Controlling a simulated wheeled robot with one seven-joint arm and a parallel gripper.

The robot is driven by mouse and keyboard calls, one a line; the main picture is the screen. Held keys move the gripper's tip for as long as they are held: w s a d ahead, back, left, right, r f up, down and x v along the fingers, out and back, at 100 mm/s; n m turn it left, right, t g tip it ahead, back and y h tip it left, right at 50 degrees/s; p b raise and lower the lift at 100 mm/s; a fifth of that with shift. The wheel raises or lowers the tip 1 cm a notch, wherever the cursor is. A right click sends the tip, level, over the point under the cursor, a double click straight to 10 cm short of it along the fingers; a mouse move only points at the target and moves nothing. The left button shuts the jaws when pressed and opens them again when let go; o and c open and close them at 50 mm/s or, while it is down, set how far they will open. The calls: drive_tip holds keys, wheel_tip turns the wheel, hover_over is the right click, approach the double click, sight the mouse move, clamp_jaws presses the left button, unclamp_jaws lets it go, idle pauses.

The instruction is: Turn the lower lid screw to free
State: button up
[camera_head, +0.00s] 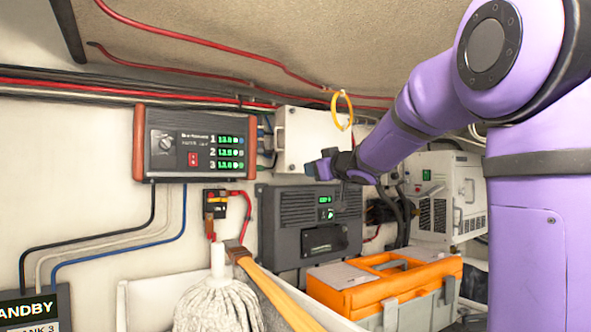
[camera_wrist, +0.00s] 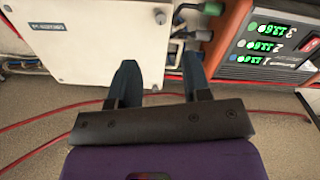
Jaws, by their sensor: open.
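A white lidded box (camera_head: 305,138) is fixed to the wall; my gripper and forearm overlap its lower right in the head view. In the wrist view, which is turned upside down, the white box lid (camera_wrist: 95,55) shows a label and a round screw head, the lower lid screw (camera_wrist: 160,17), near its edge on the charger side. My gripper (camera_wrist: 158,65) is open and empty, its two fingers apart in front of the lid. The lower screw lies beyond the fingertips, roughly in line with the gap. In the head view my gripper (camera_head: 318,166) points left.
A charger panel (camera_head: 193,144) with green readouts is left of the box. A grey unit (camera_head: 310,222) sits below, above an orange toolbox (camera_head: 385,283). A yellow ring (camera_head: 342,110) hangs close by the box. Red cables run along the ceiling. A mop (camera_head: 218,300) stands in front.

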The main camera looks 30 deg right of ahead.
sight(293, 168)
drive_tip(key=w, duration=1.1)
drive_tip(key=shift+a, duration=0.1)
drive_tip(key=shift+c, duration=0.4)
clamp_jaws()
